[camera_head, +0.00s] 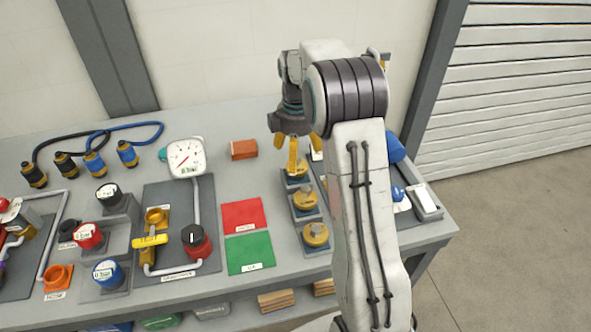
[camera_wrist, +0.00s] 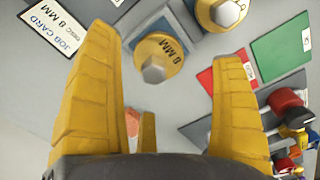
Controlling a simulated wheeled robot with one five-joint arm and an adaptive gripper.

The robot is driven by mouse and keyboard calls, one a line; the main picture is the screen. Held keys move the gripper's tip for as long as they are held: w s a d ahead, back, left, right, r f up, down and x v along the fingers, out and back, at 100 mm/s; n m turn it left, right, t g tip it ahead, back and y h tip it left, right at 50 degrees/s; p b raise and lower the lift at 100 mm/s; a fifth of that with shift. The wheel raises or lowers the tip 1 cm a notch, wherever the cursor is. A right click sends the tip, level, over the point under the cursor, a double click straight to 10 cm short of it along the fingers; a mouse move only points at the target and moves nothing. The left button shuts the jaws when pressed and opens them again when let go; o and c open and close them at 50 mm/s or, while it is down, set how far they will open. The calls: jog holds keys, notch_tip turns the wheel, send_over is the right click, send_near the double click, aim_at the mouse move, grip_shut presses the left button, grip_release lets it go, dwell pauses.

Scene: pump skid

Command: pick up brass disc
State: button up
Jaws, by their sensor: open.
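Three brass discs with hex knobs stand in a row on grey blocks. The far disc (camera_head: 297,181) is partly hidden under my gripper; behind it comes no other disc. The middle disc (camera_head: 305,200) and the near disc (camera_head: 315,235) are clear. In the wrist view, a brass disc (camera_wrist: 172,54) marked 8 MM shows between and beyond the fingers, and a second one (camera_wrist: 222,12) is at the top edge. A job card (camera_wrist: 57,30) reads DISC 8 MM. My gripper (camera_head: 297,152) is open and empty, pointing down above the far disc; its fingers also show in the wrist view (camera_wrist: 165,45).
A red pad (camera_head: 244,214) and a green pad (camera_head: 250,253) lie left of the discs. An orange-red block (camera_head: 244,150) lies left of the far disc. A pressure gauge (camera_head: 186,157) and valve fittings fill the left. A blue cylinder (camera_head: 396,150) is right of my arm.

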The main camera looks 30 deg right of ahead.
aim_at(302, 167)
jog(key=shift+d+f, duration=0.1)
jog(key=shift+f, duration=2.6)
jog(key=shift+r, duration=0.1)
jog(key=c, duration=1.4)
